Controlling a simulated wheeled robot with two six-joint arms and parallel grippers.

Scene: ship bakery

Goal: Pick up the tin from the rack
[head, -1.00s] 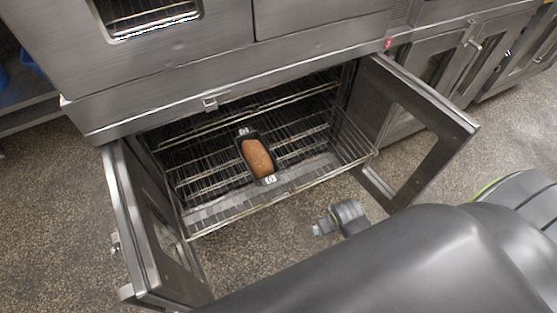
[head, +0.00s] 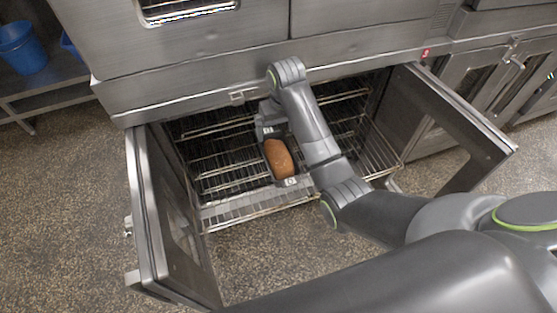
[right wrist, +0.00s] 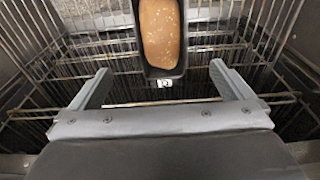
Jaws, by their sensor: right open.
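The tin (head: 291,182) is a dark loaf tin holding a brown loaf (head: 278,157). It sits on the wire rack (head: 232,212) inside the open oven. My right gripper is at the tin's far end in the head view, mostly hidden by my own wrist. In the right wrist view my right gripper (right wrist: 159,80) is open, its two fingers apart and empty. The tin (right wrist: 161,75) lies just ahead, roughly centred between the fingers, with a small white label on its near end. My left gripper is not in view.
The oven's left door (head: 170,220) and right door (head: 455,120) stand open on either side of the rack. The oven front (head: 190,85) rises above the opening. A blue bucket (head: 22,48) stands on a shelf at far left.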

